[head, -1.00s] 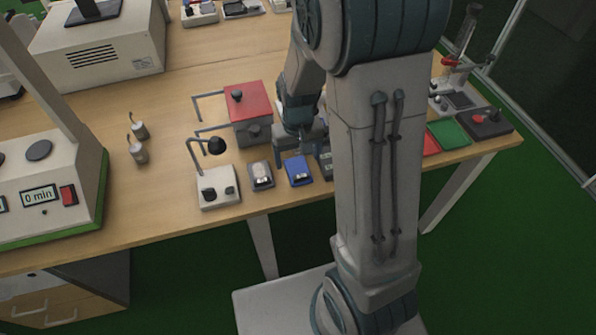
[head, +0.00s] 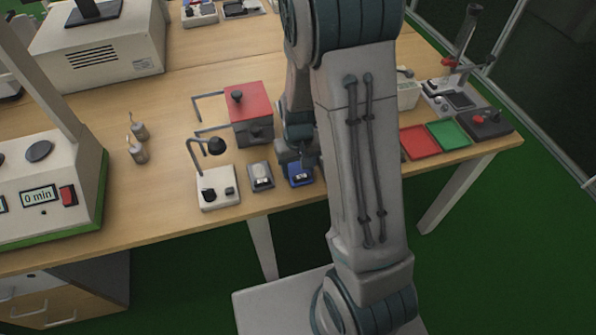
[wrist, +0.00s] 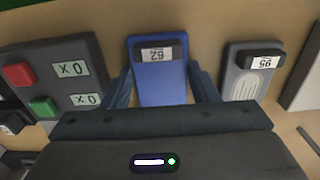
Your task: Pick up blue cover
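The blue cover (head: 301,177) lies on the wooden table near its front edge in the head view. In the wrist view the blue cover (wrist: 162,84) has a dark clip at its far end with a label reading 62, upside down. My gripper (wrist: 161,74) is open, with one finger on each side of the cover. Gaps seem to show between the fingers and the cover; I cannot tell how high the fingertips are. In the head view my gripper (head: 297,157) is over the cover and hides part of it.
A grey cover (wrist: 245,77) labelled 95 lies close on the right. A dark box (wrist: 58,76) with red and green buttons stands close on the left. A red-topped box (head: 250,108) is behind, and a white hooked stand (head: 217,188) is at the left in the head view.

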